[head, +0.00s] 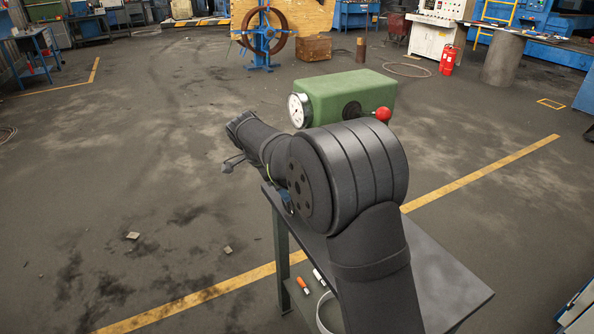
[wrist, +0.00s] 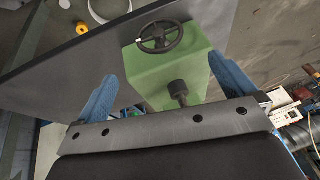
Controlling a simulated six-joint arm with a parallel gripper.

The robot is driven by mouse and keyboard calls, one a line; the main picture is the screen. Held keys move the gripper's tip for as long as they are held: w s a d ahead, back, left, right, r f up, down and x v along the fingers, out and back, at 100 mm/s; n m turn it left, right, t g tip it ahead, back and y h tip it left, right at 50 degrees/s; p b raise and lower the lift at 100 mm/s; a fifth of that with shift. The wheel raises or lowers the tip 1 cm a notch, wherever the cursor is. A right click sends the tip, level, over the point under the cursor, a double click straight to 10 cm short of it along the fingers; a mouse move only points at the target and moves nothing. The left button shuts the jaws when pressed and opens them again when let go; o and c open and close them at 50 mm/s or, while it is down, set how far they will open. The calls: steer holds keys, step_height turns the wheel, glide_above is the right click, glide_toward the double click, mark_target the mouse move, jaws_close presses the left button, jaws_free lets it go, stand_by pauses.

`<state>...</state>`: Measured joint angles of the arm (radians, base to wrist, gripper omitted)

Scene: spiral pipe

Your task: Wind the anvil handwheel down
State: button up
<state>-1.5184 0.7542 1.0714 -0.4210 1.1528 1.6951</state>
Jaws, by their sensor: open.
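The green tester body (head: 350,92) stands on the dark bench, with a white dial gauge (head: 298,110) and a red ball knob (head: 383,114). My arm covers its lower part in the head view, so the handwheel is hidden there. In the wrist view the black handwheel (wrist: 160,38) lies beyond the fingertips, in front of the green body (wrist: 150,78). A dark, round-ended part (wrist: 178,88) sticks out from the body nearer my gripper. My gripper (wrist: 166,82) is open, its blue fingers on either side of the green body, with nothing held between them.
The dark bench top (head: 445,285) is bare at the right. Below it lie an orange-handled tool (head: 303,285) and a white ring (head: 325,312). A red extinguisher (head: 448,60) and a stand with a large wheel (head: 263,38) are far off. The floor at left is mostly clear.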

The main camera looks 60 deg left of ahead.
steer(key=w+d+r+g+y, duration=0.2)
steer(key=w+d+r+g, duration=0.2)
steer(key=shift+w+g, duration=0.3)
steer(key=shift+w, duration=0.05)
stand_by(0.3)
steer(key=shift+r, duration=0.1)
steer(key=t+h, duration=0.4)
glide_toward(287, 214)
steer(key=shift+t, duration=0.3)
steer(key=x, duration=0.3)
steer(key=w+x, duration=0.1)
steer(key=x, duration=0.2)
steer(key=shift+w+a, duration=0.1)
steer(key=shift+w, duration=0.1)
